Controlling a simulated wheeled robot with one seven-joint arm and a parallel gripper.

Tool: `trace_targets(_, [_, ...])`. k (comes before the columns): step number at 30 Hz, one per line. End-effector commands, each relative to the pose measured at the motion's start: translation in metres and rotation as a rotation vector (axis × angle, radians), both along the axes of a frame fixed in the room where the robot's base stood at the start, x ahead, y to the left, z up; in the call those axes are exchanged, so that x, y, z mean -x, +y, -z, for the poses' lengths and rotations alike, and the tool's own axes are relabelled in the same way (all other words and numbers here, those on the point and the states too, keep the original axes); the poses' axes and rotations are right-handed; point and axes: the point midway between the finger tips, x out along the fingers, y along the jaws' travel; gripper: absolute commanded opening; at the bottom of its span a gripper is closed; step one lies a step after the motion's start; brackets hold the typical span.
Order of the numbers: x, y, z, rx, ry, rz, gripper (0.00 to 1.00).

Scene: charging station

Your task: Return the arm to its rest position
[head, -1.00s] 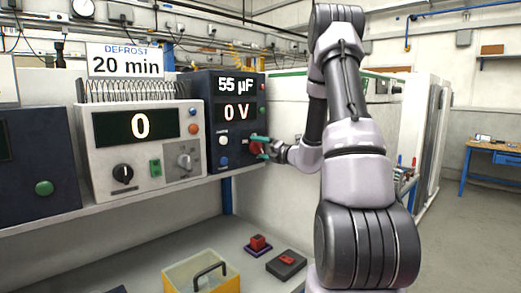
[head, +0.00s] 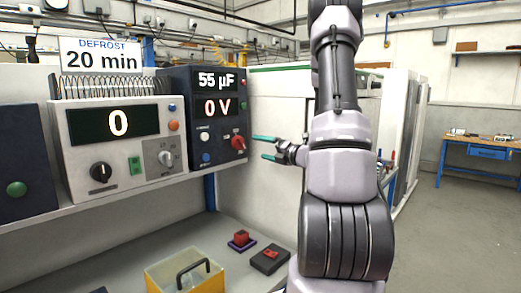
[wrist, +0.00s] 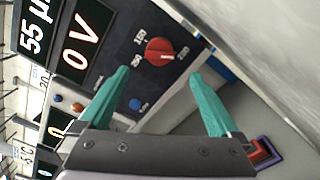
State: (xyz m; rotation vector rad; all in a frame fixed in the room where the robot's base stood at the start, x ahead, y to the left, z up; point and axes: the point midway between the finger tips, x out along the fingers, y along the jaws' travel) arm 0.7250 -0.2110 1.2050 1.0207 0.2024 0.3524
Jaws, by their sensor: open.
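My gripper (head: 264,147) is open and empty, with two green fingers pointing left in the head view. It is just right of the red rotary knob (head: 238,142) on the dark meter box (head: 180,88), with a gap between them. In the wrist view my gripper (wrist: 160,82) has its fingers spread apart, and the red knob (wrist: 160,51) lies beyond them, untouched. The meter box reads 55 µF and 0 V. My arm rises in front of the white cabinet, bent, with the gripper out to its left.
A grey box (head: 120,150) showing 0 stands left of the meter on the shelf (head: 85,215). Below are a yellow bin (head: 158,284), a red block on a purple base (head: 241,241) and a dark box with a red switch (head: 270,261). Open floor lies right, before a blue bench (head: 480,152).

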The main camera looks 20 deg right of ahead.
Motion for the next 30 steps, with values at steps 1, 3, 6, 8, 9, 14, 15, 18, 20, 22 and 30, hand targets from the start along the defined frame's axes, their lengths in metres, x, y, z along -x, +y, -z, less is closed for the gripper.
trace_targets(1, [0.0,0.0,0.0,0.0,0.0,0.0,0.98])
trace_targets(3, [0.0,0.0,0.0,0.0,0.0,0.0,0.98])
trace_targets(6, [0.0,0.001,-0.001,0.003,-0.001,-0.004,0.98])
trace_targets(8, [0.001,0.006,-0.004,0.02,-0.007,-0.021,0.98])
trace_targets(9, [0.002,0.014,-0.008,0.043,-0.014,-0.046,0.98])
trace_targets(14, [0.024,0.08,-0.039,0.286,-0.089,-0.281,0.98])
trace_targets(15, [0.035,0.102,-0.047,0.379,-0.122,-0.364,0.98])
trace_targets(18, [0.07,0.15,-0.061,0.634,-0.221,-0.574,0.98])
trace_targets(20, [0.094,0.172,-0.066,0.789,-0.289,-0.693,0.98])
trace_targets(22, [0.121,0.191,-0.069,0.974,-0.375,-0.824,0.98])
trace_targets(30, [0.209,0.207,-0.074,1.726,-0.77,-1.249,0.98])
